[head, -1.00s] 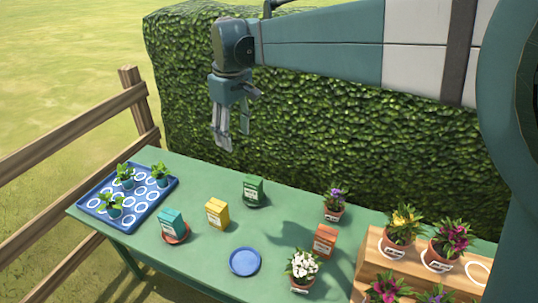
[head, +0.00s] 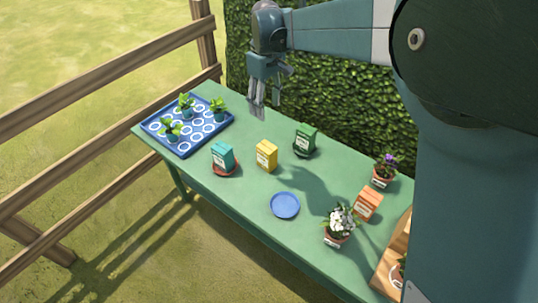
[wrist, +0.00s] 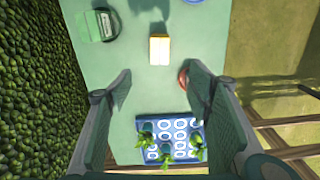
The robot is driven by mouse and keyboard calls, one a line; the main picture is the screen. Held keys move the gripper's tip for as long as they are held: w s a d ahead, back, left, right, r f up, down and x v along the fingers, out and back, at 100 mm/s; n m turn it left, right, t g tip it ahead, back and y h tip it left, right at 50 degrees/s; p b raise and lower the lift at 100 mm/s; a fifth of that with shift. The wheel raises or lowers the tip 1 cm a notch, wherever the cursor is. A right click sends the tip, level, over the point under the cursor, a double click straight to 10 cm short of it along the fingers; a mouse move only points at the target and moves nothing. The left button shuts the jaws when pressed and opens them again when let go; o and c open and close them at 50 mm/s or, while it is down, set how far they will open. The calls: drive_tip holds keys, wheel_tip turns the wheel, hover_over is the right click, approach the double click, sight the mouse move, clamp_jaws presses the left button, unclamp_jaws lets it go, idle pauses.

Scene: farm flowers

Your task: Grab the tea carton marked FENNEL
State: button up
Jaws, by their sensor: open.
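Several tea cartons stand on the green table: a teal one (head: 222,155) on a red saucer, a yellow one (head: 266,154), a green one (head: 306,137) on a dark saucer, and an orange one (head: 367,204). Their labels are too small to read, so I cannot tell which says FENNEL. My gripper (head: 257,110) is open and empty, pointing down above the back of the table. In the wrist view, the yellow carton (wrist: 159,50) is beyond the open fingers, the green carton (wrist: 106,24) is at upper left, and the right finger mostly hides the teal one.
A blue tray (head: 151,128) with several seedlings sits at the table's left end. A blue plate (head: 285,205) lies near the front edge. Potted white (head: 340,222) and purple (head: 383,170) flowers stand to the right. A hedge (head: 350,110) rises behind; a wooden fence (head: 100,77) is left.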

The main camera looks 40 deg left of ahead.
sight(267, 147)
wheel_tip(267, 147, down, 21)
drive_tip(key=shift+r, duration=0.15)
drive_tip(key=shift+f, duration=1.3)
drive_tip(key=shift+f, duration=0.15)
drive_tip(key=shift+a+f+b, duration=0.1)
drive_tip(key=shift+f+b, duration=0.55)
drive_tip(key=shift+f, duration=1.8)
drive_tip(key=c, duration=1)
